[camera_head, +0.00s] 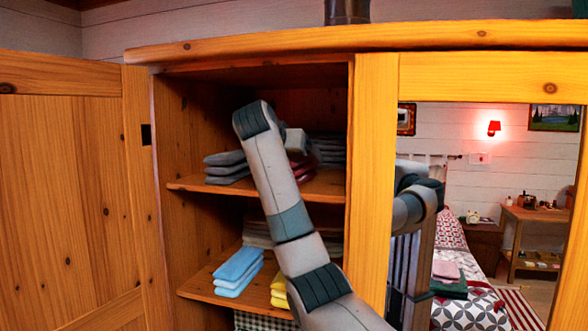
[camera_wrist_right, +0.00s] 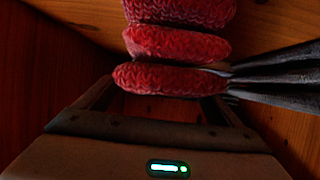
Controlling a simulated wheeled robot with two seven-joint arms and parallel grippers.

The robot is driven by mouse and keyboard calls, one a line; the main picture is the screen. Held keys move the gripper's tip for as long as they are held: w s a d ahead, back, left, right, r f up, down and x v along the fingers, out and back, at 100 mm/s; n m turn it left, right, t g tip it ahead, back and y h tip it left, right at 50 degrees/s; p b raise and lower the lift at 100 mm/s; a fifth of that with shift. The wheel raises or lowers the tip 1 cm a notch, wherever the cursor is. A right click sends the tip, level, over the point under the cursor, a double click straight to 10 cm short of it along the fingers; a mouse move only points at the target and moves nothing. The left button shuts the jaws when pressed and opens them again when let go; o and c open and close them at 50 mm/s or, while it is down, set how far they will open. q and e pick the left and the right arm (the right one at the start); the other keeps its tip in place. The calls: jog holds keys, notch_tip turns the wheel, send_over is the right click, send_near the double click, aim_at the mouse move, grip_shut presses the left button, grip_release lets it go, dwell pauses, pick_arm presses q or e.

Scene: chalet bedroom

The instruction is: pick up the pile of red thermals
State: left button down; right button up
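The pile of red thermals, folded red knitted pieces stacked on one another, fills the upper middle of the right wrist view (camera_wrist_right: 175,45). In the head view only a small dark red part (camera_head: 303,170) shows on the upper shelf; my right arm hides the rest. My right gripper (camera_wrist_right: 163,92) is open, its fingers spread to either side of the lowest visible red piece. Whether the fingers touch the pile cannot be told. In the head view the right gripper is hidden behind its own wrist. My left gripper is not in view.
Grey folded clothes (camera_head: 227,167) lie left of the pile on the upper shelf (camera_head: 205,187); dark folded clothes (camera_wrist_right: 275,75) stand close at its right. Blue (camera_head: 238,271) and yellow (camera_head: 280,290) piles lie below. The open door (camera_head: 70,190) and mirror door (camera_head: 376,180) flank the opening.

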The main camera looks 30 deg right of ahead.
jog(key=c, duration=1.4)
jog(key=shift+o, duration=0.2)
jog(key=shift+r, duration=0.2)
jog(key=shift+r+b, duration=0.4)
jog(key=shift+b, duration=0.25)
notch_tip(320, 180, up, 2)
jog(key=shift+r+b, duration=0.1)
jog(key=shift+b, duration=0.7)
jog(key=s+a+b, duration=1.1)
jog(key=a, duration=0.3)
jog(key=shift+a, duration=0.2)
